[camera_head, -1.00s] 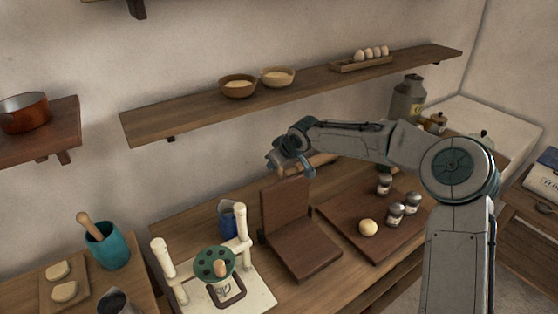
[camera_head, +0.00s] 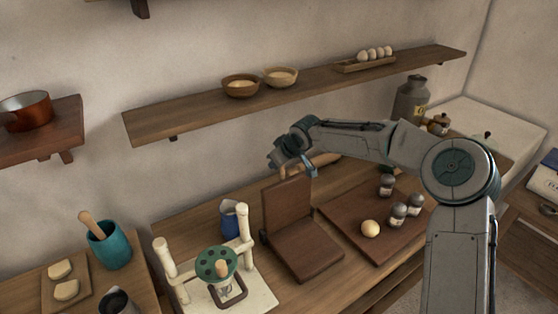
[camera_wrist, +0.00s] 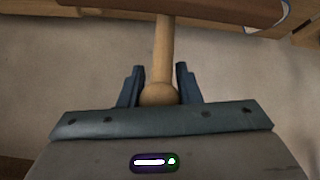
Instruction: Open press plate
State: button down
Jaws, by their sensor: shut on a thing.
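The press is two dark brown wooden boards joined by a hinge. Its base (camera_head: 305,250) lies flat on the table and its press plate (camera_head: 286,207) stands about upright at the back edge. My gripper (camera_head: 302,168) is just above and behind the plate's top in the head view. In the wrist view my gripper (camera_wrist: 160,74) is shut on a pale wooden handle (camera_wrist: 163,50) with a round knob (camera_wrist: 159,94) between the fingers. The handle runs up to the brown plate (camera_wrist: 190,9). In the head view the grip itself is hidden.
A white-posted press with a green disc (camera_head: 217,263) stands left of the boards, with a blue cup (camera_head: 230,222) behind it. At right a cutting board (camera_head: 350,213) holds a dough ball (camera_head: 370,229) and several jars. A wall shelf (camera_head: 190,111) runs above.

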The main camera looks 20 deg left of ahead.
jog(key=shift+s+d+f, duration=0.15)
jog(key=shift+f, duration=0.5)
jog(key=c, duration=1.1)
grip_release()
jog(key=b+v, duration=0.2)
jog(key=v, duration=1.1)
jog(key=shift+r+b, duration=0.4)
jog(key=shift+r, duration=0.15)
